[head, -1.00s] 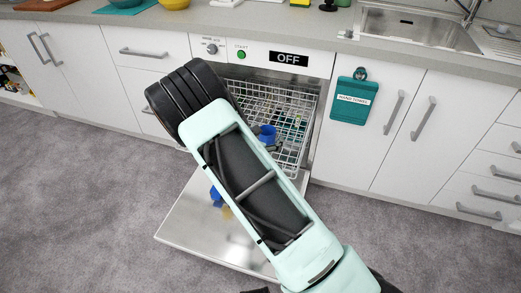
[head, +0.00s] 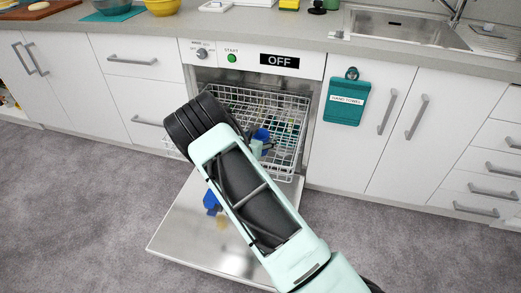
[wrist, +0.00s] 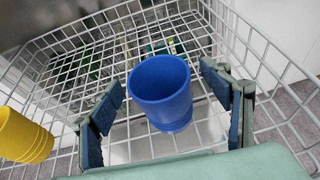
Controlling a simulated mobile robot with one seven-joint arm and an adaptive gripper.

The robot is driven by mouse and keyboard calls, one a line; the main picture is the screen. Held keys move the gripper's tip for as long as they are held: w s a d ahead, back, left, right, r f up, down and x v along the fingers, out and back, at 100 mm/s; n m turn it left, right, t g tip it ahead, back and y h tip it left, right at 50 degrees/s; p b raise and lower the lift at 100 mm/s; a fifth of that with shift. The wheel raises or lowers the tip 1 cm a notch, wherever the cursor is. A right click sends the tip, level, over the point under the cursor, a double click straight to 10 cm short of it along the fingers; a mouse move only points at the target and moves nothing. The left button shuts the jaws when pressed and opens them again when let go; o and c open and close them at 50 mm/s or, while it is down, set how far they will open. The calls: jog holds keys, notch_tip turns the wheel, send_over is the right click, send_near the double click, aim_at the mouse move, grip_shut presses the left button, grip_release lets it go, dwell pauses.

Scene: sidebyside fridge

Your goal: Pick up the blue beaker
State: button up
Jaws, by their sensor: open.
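The blue beaker (wrist: 160,92) stands in the white wire rack with its open rim facing up, in the middle of the wrist view. My gripper (wrist: 161,82) is open, with one blue-padded finger on each side of the beaker. A gap shows between each finger and its wall. In the head view a blue shape (head: 262,134) shows in the rack just right of my arm, probably the beaker. My arm hides most of the gripper there.
A yellow cup (wrist: 24,136) is at the left of the wrist view. The wire rack (head: 228,97) sits in the open dishwasher. Its lowered door (head: 180,240) shows blue and yellow patches, perhaps reflections.

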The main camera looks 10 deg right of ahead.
jog(key=shift+w+d+f, duration=0.15)
jog(key=shift+w, duration=0.25)
jog(key=c, duration=1.5)
